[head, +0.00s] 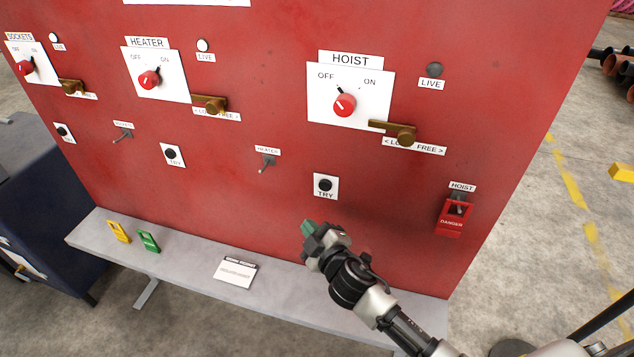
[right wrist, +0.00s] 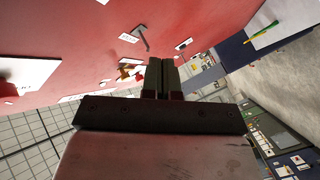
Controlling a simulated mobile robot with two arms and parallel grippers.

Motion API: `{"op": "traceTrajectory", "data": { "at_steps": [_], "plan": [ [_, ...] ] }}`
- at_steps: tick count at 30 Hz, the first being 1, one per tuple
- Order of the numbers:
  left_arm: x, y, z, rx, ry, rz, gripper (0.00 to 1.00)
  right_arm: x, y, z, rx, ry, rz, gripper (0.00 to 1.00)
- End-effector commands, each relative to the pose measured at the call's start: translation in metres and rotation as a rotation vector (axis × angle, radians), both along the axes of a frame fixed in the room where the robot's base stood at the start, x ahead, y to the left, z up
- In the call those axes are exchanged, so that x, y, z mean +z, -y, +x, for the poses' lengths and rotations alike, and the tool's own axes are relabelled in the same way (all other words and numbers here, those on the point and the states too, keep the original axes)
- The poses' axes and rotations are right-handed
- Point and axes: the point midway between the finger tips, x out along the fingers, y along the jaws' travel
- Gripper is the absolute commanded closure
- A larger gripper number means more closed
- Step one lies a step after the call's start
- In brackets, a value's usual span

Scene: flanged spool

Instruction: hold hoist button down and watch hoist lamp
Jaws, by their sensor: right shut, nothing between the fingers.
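The hoist button is a black round TRY button (head: 325,185) on a white plate, low on the red panel. The hoist lamp (head: 435,69), above the LIVE label, looks dark grey and unlit. The HOIST switch has a red knob (head: 344,105) between OFF and ON marks; its setting is too small to tell surely. My right gripper (head: 309,227) is below the TRY button in the head view, apart from it, with green fingertips. In the right wrist view its fingers (right wrist: 161,75) are together and empty. My left gripper is not in view.
A brass lever (head: 400,133) sits below the HOIST switch. The grey shelf (head: 190,262) below holds yellow (head: 118,231) and green (head: 148,241) items and a white card (head: 235,272). The heater lamp (head: 202,45) is white.

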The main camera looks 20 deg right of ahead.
Motion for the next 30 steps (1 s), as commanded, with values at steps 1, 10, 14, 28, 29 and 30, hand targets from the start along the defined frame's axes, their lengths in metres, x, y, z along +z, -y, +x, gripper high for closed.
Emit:
{"op": "traceTrajectory", "data": {
  "at_steps": [1,10,14,28,29,30],
  "plan": [
    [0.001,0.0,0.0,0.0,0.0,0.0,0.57,0.006,-0.001,0.0,0.003,0.012,-0.002,1.0],
    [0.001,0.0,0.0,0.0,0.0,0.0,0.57,0.011,-0.002,0.001,0.006,0.024,-0.004,1.0],
    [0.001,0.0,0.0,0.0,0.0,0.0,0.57,0.011,-0.002,0.001,0.005,0.024,-0.004,1.0],
    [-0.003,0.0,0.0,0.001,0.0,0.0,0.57,0.01,0.027,0.044,0.005,0.024,-0.007,1.0],
    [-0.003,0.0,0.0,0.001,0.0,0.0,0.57,0.011,0.03,0.047,0.005,0.024,-0.007,1.0],
    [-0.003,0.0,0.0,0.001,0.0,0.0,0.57,0.011,0.033,0.051,0.005,0.024,-0.007,1.0]
  ]
}}
